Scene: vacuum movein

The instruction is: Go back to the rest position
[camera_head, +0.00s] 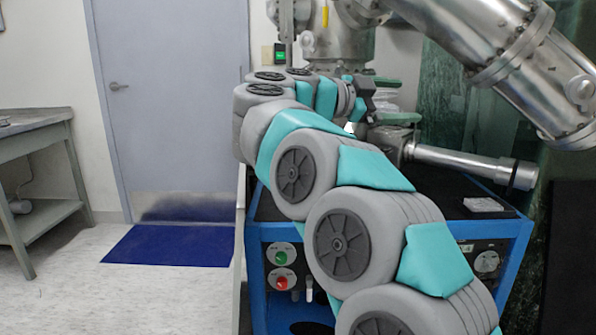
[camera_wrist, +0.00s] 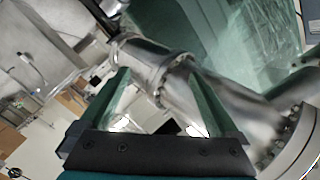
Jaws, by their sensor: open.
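My gripper (camera_head: 390,100) is at the end of my grey and teal arm, which curves up from the lower right in the head view. It points right, towards steel vacuum pipework (camera_head: 450,157). In the wrist view my gripper (camera_wrist: 155,75) has its two fingers spread apart, with nothing held. A steel tube (camera_wrist: 178,88) shows past and between the fingers; I cannot tell how far off it is. My arm hides part of the apparatus in the head view.
A blue-framed cart (camera_head: 518,232) with a dark top stands behind my arm. A large steel pipe (camera_head: 500,55) hangs at upper right. A workbench (camera_head: 35,125) stands at left. Floor around the blue mat (camera_head: 170,245), before the grey door (camera_head: 175,90), is clear.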

